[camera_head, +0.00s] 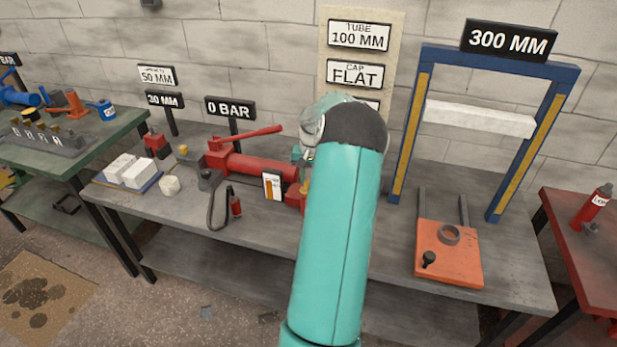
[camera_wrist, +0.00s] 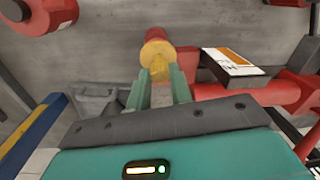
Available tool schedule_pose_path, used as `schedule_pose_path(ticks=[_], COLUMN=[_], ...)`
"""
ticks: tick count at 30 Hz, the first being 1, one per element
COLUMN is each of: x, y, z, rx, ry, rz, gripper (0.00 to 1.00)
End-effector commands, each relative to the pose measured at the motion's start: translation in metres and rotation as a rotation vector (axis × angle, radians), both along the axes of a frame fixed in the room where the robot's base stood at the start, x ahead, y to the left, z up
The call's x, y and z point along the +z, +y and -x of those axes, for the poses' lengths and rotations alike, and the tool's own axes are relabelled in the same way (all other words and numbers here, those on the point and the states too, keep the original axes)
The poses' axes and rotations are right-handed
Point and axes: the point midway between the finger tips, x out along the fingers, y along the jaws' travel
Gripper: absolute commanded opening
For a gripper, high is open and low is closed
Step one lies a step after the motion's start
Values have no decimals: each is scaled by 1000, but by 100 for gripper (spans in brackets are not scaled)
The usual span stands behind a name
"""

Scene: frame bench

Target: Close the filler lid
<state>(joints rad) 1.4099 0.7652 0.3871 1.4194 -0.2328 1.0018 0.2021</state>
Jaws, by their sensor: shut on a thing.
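A red hand pump (camera_head: 262,168) with a long red lever stands on the grey bench, beside the 0 BAR sign. A small yellow part (camera_head: 305,186), apparently the filler lid, shows at its right end, partly behind my arm. In the wrist view the yellow lid (camera_wrist: 157,52) has a round face in front of a red cylindrical body (camera_wrist: 155,34). My gripper (camera_wrist: 160,76) has its two green fingertips at the lid's near side, closed on it. The exact contact and the lid's seating are hard to see. My arm hides most of the gripper in the head view.
A white and orange card (camera_head: 272,186) stands in front of the pump and shows close right of my gripper in the wrist view (camera_wrist: 232,62). A blue press frame (camera_head: 408,125) and an orange plate (camera_head: 450,265) are to the right.

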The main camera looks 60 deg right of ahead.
Motion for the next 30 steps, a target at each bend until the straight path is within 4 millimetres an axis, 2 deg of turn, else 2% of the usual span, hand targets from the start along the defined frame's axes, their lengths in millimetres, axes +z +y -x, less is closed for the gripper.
schedule_pose_path(ticks=[5, 18, 30], x=[-1, -10, -10], y=[4, 19, 19], z=[0, 2, 2], rx=[3, 3, 1], ry=[-3, -45, -52], rz=[39, 292, 327], gripper=[0, 0, 0])
